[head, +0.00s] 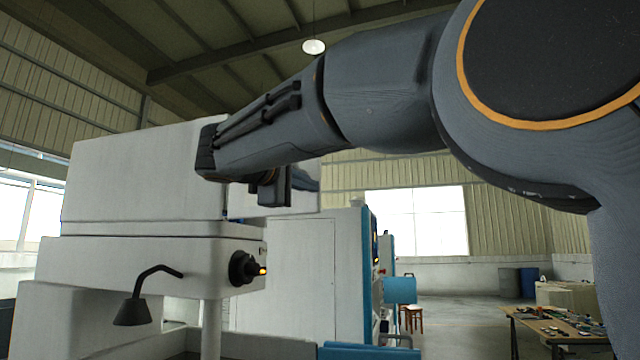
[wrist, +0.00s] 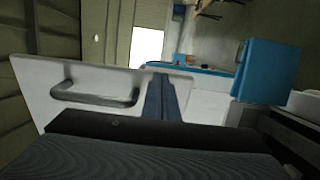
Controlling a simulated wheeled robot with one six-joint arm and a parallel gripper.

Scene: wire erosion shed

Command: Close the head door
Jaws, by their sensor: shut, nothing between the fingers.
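The head door shows in the wrist view as a white panel (wrist: 38,82) with a grey bar handle (wrist: 95,98). My gripper (wrist: 163,97) is shut and empty. In that picture its fingers overlap the panel to the right of the handle; I cannot tell whether they touch it. In the head view, the white machine head (head: 140,180) stands at the left. A white panel (head: 303,200), likely the door, sticks out to its right, partly hidden by my arm. My gripper (head: 272,190) hangs in front of that panel. The handle is hidden there.
Below the head, a black knob (head: 243,268) and a lamp on a bent arm (head: 132,312) stick out. A white and blue cabinet (head: 300,275) stands behind. A table with tools (head: 560,328) is at the lower right. Open floor lies between.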

